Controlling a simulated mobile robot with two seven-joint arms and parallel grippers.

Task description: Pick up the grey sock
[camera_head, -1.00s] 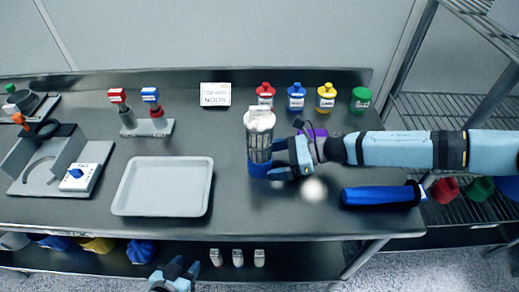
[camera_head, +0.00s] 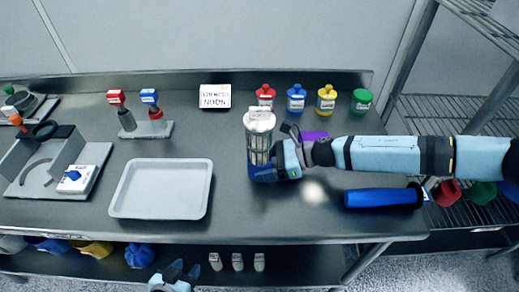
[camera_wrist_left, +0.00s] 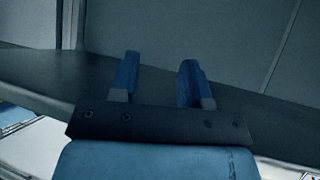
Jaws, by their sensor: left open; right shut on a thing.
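No object can be clearly read as a grey sock. A pale grey, soft-looking item (camera_head: 12,243) shows at the far left of the lower shelf, partly hidden by the table edge; it may be the sock. My left gripper (camera_head: 180,270) is at the bottom edge of the head view, in front of the table and well to the right of that item. The left wrist view shows its two blue fingers (camera_wrist_left: 160,78) open and empty. My right gripper (camera_head: 262,172) is shut on the blue base of a clear-walled, white-topped cylinder (camera_head: 259,136) above the worktop.
A blue bag (camera_head: 140,255), a yellow one (camera_head: 94,249) and several small white containers (camera_head: 238,261) are on the lower shelf. An empty white tray (camera_head: 160,188), a blue roll (camera_head: 380,198) and coloured bottles (camera_head: 296,98) stand on the worktop. The table's front edge overhangs the shelf.

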